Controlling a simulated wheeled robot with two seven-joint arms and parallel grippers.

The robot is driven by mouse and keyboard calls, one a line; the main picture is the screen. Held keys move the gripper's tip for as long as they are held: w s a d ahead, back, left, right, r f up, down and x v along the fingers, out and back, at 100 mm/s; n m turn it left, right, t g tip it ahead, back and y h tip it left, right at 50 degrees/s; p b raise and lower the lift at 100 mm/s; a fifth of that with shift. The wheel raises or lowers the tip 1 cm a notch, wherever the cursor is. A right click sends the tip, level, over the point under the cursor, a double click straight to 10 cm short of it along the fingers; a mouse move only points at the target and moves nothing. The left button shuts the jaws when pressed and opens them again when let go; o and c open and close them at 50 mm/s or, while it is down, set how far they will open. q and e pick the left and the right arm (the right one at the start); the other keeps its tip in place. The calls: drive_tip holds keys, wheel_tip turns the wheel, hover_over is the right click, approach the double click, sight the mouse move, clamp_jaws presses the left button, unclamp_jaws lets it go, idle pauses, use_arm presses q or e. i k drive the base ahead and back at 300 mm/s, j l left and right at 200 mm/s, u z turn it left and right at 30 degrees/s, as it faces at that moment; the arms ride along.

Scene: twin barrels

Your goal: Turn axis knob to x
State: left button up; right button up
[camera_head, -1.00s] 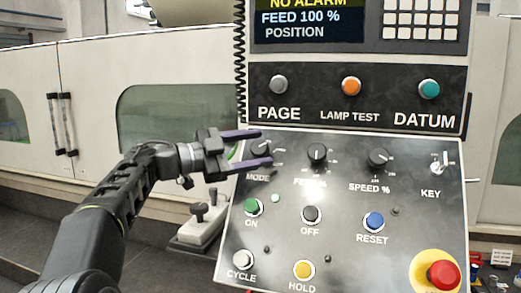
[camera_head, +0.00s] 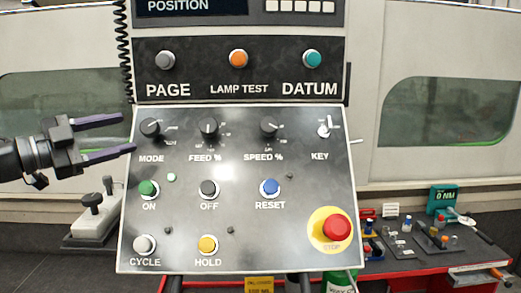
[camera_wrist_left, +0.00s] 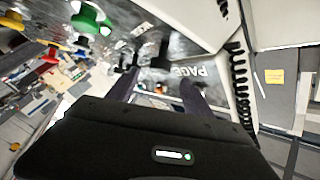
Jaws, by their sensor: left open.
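No knob with a readable axis label shows. The control panel (camera_head: 290,190) carries the black MODE knob (camera_head: 150,127), the FEED % knob (camera_head: 208,126) and the SPEED % knob (camera_head: 268,128). A pale box (camera_head: 88,228) with two black-topped controls (camera_head: 91,201) stands at the lower left; its markings are too small to read. My left gripper (camera_head: 128,134) is open and empty, its purple fingers pointing right, just left of the MODE knob in the picture. The gripper also shows in the left wrist view (camera_wrist_left: 158,92), fingers toward the panel. My right gripper is not seen.
A red STOP button (camera_head: 337,228) sits at the panel's lower right. A black coiled cable (camera_head: 123,50) hangs along the panel's left edge. A red bench (camera_head: 425,258) with small tools stands at the right.

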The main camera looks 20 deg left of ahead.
sight(106, 180)
drive_tip(key=k, duration=1)
